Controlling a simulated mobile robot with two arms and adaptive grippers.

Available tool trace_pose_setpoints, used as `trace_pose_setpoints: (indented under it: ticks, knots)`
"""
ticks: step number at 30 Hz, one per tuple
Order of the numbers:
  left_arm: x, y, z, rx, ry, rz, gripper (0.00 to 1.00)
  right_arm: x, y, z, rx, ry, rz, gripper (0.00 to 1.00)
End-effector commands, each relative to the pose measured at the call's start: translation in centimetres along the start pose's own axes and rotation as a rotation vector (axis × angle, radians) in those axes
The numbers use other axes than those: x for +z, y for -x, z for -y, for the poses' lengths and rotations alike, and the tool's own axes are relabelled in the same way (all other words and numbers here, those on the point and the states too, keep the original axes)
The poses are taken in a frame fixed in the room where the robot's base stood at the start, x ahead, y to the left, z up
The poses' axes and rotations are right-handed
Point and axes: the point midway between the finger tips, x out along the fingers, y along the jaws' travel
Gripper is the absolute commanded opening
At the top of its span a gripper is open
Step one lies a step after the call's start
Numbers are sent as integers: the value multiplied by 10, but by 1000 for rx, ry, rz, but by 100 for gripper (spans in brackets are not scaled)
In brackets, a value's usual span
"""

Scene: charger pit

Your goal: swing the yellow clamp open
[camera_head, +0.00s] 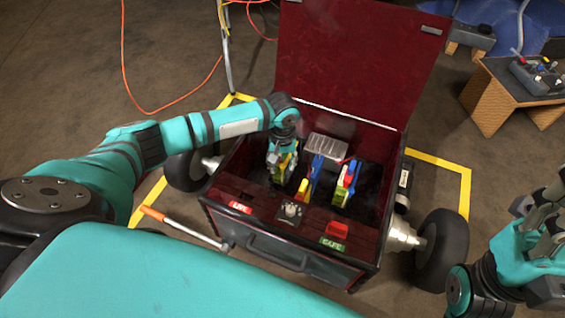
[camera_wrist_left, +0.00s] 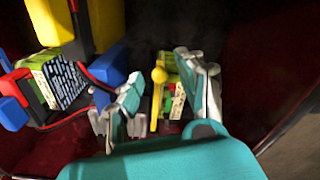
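The yellow clamp (camera_wrist_left: 157,98), a thin upright bar with a round knob, shows in the left wrist view beside a green block (camera_wrist_left: 174,90). My left gripper (camera_wrist_left: 165,98) is open, with one finger on each side of the clamp and the block. The right-hand finger is close to the green block; I cannot tell whether it touches. In the head view my left gripper (camera_head: 282,160) reaches down into the left part of the red box (camera_head: 370,250) and hides most of the clamp. My right gripper (camera_head: 546,222) is at the right edge, outside the box; its finger opening is unclear.
The box's lid (camera_head: 360,55) stands open at the back. Units with blue and yellow parts (camera_head: 311,178) (camera_head: 345,186) stand right of my left gripper. A red switch (camera_head: 337,230) sits on the front panel. Wheels (camera_head: 443,245) flank the box. A wooden stand (camera_head: 490,105) is at right.

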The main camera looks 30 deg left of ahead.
Motion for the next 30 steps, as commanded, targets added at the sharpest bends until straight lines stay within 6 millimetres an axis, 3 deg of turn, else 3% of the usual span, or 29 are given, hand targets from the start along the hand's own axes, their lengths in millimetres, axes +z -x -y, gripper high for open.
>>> trace_pose_setpoints:
  ticks: [2,11,30]
  knots:
    - [0,0,0,0,0,0,39,0,0,0,0,0,0,40]
    - [0,0,0,0,0,0,0,0,0,0,0,0,0,40]
    - [0,3,3,-3,0,2,0,-4,-5,0,3,-1,-6,40]
